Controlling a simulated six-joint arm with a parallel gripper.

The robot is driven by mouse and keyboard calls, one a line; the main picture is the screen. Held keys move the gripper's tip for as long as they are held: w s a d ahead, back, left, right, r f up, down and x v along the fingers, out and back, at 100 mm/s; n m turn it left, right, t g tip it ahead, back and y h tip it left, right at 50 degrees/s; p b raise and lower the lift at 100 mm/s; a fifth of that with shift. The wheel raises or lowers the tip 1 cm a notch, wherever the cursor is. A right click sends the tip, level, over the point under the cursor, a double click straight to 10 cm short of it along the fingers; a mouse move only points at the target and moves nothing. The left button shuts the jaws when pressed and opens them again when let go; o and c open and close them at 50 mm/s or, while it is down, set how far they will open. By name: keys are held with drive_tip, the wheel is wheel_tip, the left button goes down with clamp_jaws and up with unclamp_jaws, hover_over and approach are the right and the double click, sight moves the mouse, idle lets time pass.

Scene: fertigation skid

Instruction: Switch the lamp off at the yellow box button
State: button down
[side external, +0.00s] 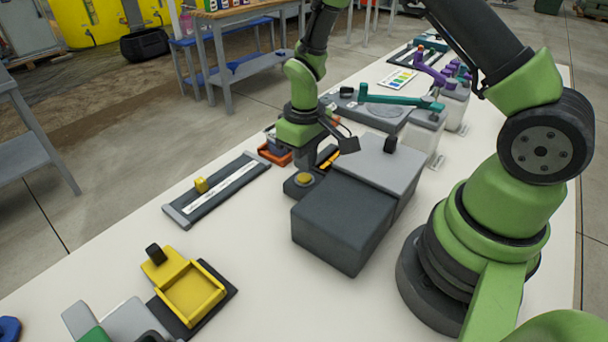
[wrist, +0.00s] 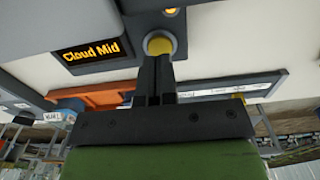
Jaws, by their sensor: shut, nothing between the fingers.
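A yellow round button (side external: 304,180) sits on a small dark box (side external: 296,188) beside a large grey case. It also shows in the wrist view (wrist: 160,42), just beyond my fingertips. My gripper (side external: 302,168) points down over this button, its fingers shut and empty. In the wrist view the shut fingers (wrist: 157,60) line up with the button; I cannot tell whether they touch it. A small round amber light (wrist: 172,11) glows on the grey surface near the button. A dark display (wrist: 91,49) beside it reads "Cloud Mid" in orange.
A large grey case (side external: 345,215) stands right beside the button box. A slider rail with a yellow knob (side external: 201,185) lies to the left. A yellow tray (side external: 192,292) is at the front left. An orange tray (side external: 272,154) lies behind my gripper. White tabletop between them is clear.

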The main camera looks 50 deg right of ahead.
drive_tip(key=shift+f, duration=1.25)
idle(0.8)
drive_tip(key=shift+r, duration=3.55)
drive_tip(key=shift+r, duration=0.4)
wheel_tip(320, 180, up, 8)
drive_tip(key=m+t, duration=0.1)
drive_tip(key=t, duration=0.1)
hover_over(304, 177)
drive_tip(key=s+a, duration=0.1)
drive_tip(key=s, duration=0.1)
drive_tip(key=s+a+r+m+t+y, duration=0.1)
drive_tip(key=s+a+r+t, duration=0.1)
drive_tip(key=s+r, duration=0.4)
drive_tip(key=s+a+r+m+t+y, duration=0.1)
drive_tip(key=s+a+r+m+t, duration=0.1)
drive_tip(key=s+r, duration=0.3)
drive_tip(key=s+t, duration=0.1)
drive_tip(key=s, duration=0.2)
drive_tip(key=shift+s+r, duration=0.3)
drive_tip(key=shift+r, duration=0.1)
